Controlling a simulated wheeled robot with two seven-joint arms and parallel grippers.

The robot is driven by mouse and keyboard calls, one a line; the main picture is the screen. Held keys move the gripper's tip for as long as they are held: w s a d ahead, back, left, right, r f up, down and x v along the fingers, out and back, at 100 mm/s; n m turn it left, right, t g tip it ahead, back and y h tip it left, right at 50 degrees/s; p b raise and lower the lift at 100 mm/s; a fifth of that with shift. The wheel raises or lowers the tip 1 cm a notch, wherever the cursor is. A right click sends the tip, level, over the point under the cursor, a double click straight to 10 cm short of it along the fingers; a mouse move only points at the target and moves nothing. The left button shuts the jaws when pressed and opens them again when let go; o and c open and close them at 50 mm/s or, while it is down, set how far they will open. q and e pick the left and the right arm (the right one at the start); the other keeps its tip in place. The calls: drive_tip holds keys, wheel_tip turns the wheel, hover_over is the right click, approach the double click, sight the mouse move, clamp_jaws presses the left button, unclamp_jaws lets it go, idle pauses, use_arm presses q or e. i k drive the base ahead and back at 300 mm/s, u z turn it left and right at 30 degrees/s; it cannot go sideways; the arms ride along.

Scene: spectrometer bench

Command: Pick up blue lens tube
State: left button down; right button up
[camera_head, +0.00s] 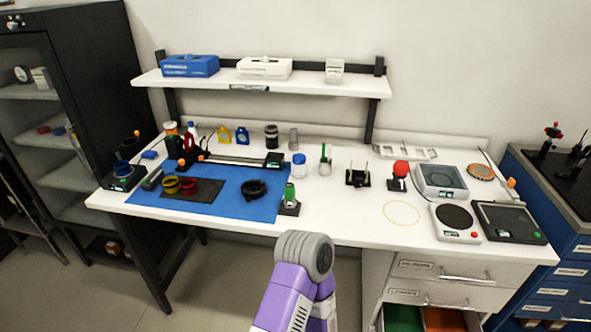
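A dark blue ring-shaped piece (122,167), which looks like the blue lens tube, sits on a small black device at the left end of the bench. A small bright blue piece (149,154) lies just behind it to the right; I cannot tell what it is. A yellow ring (170,185) and a red ring (188,187) stand on a black plate on the blue mat (232,205). Neither gripper shows; only a purple and grey link of one of my arms rises at the bottom centre, well apart from these things.
A black ring (254,188) and a green-topped bottle (289,196) are near the mat's right side. A shelf (260,83) overhangs the back. Scales and instruments crowd the right end. The front centre of the white bench (345,218) is clear.

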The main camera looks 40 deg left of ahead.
sight(123, 170)
drive_tip(key=u, duration=2.95)
drive_tip(key=i, duration=0.3)
drive_tip(key=u, duration=0.95)
drive_tip(key=i, duration=0.9)
drive_tip(key=z, duration=0.5)
drive_tip(key=i, duration=0.7)
drive_tip(key=z, duration=0.65)
